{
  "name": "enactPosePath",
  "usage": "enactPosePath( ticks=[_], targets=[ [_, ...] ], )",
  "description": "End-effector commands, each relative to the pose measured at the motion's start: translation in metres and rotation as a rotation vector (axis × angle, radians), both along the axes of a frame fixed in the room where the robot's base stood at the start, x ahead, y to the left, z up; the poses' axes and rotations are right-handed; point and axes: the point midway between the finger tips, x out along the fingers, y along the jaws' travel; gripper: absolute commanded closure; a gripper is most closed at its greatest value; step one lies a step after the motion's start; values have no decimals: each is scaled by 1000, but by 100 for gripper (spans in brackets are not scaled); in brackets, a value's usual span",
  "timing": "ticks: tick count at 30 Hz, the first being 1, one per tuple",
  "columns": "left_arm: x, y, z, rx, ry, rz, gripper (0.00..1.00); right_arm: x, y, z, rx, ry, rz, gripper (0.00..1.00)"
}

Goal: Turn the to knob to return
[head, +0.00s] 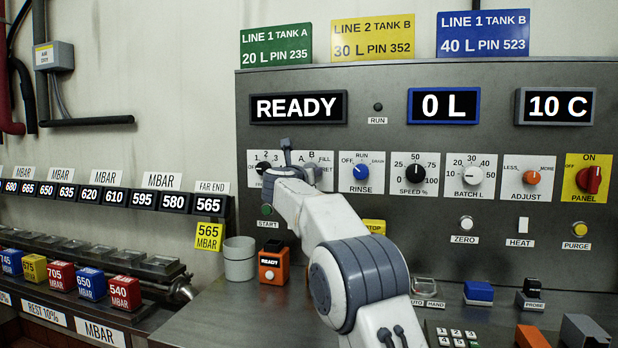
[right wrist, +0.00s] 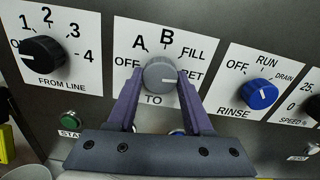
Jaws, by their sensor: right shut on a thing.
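The grey TO knob (right wrist: 160,72) is in the middle of the right wrist view, on a white plate marked OFF, A, B, FILL and a label of which "RET" shows. Its light pointer mark points right, toward RET. My right gripper (right wrist: 158,82) is shut on the knob, with one purple finger on its left side and one on its right. In the head view my right arm covers most of the TO plate (head: 325,158), and the knob is largely hidden behind the gripper (head: 296,168). My left gripper is not in view.
The black FROM LINE knob (right wrist: 42,55) is left of the TO plate and the blue RINSE knob (right wrist: 261,92) is right. The green START button (right wrist: 70,121) is below left. A grey cup (head: 239,262) and an orange READY box (head: 272,265) stand on the bench.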

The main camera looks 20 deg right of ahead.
Motion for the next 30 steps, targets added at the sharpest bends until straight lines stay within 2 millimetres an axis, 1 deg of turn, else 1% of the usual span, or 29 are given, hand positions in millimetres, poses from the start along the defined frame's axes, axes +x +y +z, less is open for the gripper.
enactPosePath(
  ticks=[1,9,24,25,26,27,30],
  targets=[
    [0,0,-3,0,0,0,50,1,0,-5,22,-7,-2,100],
    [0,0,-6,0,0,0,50,1,1,-5,93,-53,-2,100],
    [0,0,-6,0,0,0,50,1,1,-5,109,-63,-2,100],
    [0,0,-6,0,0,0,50,1,1,-5,109,-64,-2,45],
    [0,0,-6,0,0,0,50,1,1,-5,108,-63,-2,34],
    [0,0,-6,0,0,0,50,1,1,-4,108,-63,-2,19],
    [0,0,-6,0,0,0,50,1,1,-3,107,-65,-2,19]
  ],
)
